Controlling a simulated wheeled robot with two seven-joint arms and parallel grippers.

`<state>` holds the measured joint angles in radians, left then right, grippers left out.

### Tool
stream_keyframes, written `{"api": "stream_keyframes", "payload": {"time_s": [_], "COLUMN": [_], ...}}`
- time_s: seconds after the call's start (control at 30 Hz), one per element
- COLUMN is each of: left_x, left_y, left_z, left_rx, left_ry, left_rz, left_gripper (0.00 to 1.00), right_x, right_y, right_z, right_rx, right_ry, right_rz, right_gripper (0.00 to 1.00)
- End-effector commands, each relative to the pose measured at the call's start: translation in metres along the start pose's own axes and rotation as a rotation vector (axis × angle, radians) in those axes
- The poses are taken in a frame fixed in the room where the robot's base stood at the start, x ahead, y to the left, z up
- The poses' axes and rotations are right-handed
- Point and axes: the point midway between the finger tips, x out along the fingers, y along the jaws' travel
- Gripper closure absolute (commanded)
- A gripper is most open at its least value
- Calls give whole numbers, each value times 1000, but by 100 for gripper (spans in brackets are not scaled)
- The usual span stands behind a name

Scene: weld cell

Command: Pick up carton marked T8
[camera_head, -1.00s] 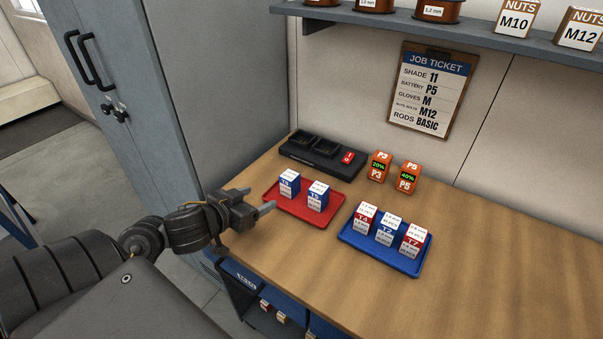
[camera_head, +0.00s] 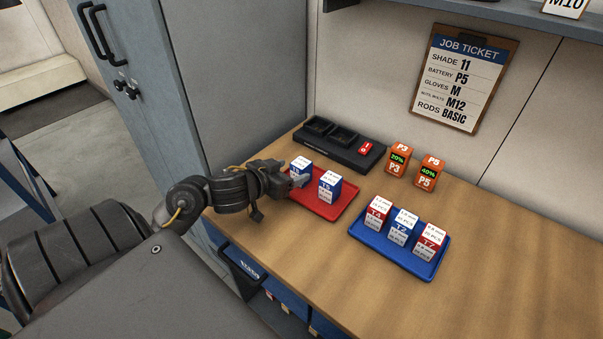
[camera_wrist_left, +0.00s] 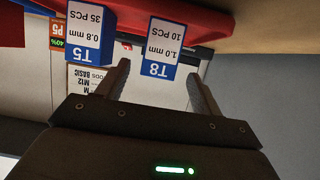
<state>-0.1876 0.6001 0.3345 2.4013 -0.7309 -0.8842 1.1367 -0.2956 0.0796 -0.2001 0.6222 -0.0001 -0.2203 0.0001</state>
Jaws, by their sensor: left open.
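The carton marked T8 (camera_wrist_left: 166,42), white and blue, stands on the red tray (camera_head: 325,212). In the head view the T8 carton (camera_head: 301,167) is the left one of two and is partly covered by my gripper. My left gripper (camera_head: 298,181) is open beside its near left side. In the left wrist view, which shows things upside down, the open fingers (camera_wrist_left: 158,78) point toward T8, with T8 in line with the gap. I cannot tell whether they touch it. My right gripper is not in view.
A carton marked T5 (camera_head: 330,187) stands close to T8 on the red tray. A blue tray (camera_head: 437,262) with cartons T4, T2 and T7 is to the right. A black charger (camera_head: 340,143) and orange batteries P3 (camera_head: 397,160) and P5 (camera_head: 429,174) stand behind.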

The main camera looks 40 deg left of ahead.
Motion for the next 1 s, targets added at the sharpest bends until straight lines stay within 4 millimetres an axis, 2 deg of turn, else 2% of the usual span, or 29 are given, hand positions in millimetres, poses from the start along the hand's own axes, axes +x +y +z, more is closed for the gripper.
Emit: {"api": "stream_keyframes", "payload": {"time_s": [0.13,0.4,0.7,1.0], "left_x": [10,47,52,51], "left_y": [1,2,2,2], "left_z": [0,0,-2,-1], "left_rx": [-3,-2,1,1], "left_ry": [2,1,0,0], "left_rz": [1,0,0,0], "left_gripper": [34,34,34,72], "right_x": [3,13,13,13], "right_y": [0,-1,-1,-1], "right_z": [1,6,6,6], "right_rx": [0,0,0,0], "right_ry": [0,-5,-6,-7], "right_rz": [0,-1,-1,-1], "right_gripper": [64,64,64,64]}}
